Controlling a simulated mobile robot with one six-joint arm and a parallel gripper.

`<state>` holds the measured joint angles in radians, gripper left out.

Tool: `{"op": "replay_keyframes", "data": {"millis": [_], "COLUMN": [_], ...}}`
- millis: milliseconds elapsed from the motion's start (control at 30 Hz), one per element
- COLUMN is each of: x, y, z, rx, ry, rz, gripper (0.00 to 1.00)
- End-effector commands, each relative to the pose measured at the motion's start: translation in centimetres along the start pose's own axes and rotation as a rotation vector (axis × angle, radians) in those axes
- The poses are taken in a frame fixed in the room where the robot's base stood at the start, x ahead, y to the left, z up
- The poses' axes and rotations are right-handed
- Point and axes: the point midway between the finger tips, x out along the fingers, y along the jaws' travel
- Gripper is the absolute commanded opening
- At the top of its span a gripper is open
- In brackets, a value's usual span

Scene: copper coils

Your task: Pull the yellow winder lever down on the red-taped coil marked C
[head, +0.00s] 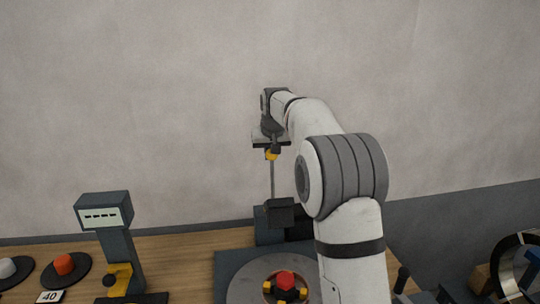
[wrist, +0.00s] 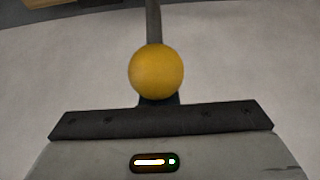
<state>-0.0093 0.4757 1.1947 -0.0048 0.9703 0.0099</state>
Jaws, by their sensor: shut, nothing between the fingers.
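The yellow winder lever's round knob (head: 271,155) sits on top of a thin upright grey rod (head: 273,180), which rises from a dark block (head: 279,212). My gripper (head: 270,147) is directly above the knob, very close to it. In the wrist view the yellow knob (wrist: 156,70) sits just beyond the tips of my gripper (wrist: 158,99) and partly hides them. The fingers are shut with nothing between them. I cannot tell whether they touch the knob. No red-taped coil or letter C can be made out.
A round grey plate (head: 244,284) with a red and yellow hub (head: 286,279) lies below the lever, partly behind my arm. A dark ring (head: 505,280) is at lower right.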

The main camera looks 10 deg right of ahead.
Motion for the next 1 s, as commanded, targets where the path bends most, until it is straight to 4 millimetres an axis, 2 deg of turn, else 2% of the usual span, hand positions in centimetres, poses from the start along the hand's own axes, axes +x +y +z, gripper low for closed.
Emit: {"op": "replay_keyframes", "data": {"millis": [33,333,800,1000], "x": [0.3,-0.5,-0.9,-0.5], "y": [0.0,0.0,0.0,0.0], "z": [0.8,3.6,4.2,6.0], "rx": [0.000,0.000,0.000,0.000], "ry": [-0.001,-0.002,-0.002,-0.001], "rz": [0.000,0.000,0.000,0.000], "gripper": [0.00,0.00,0.00,0.00]}}
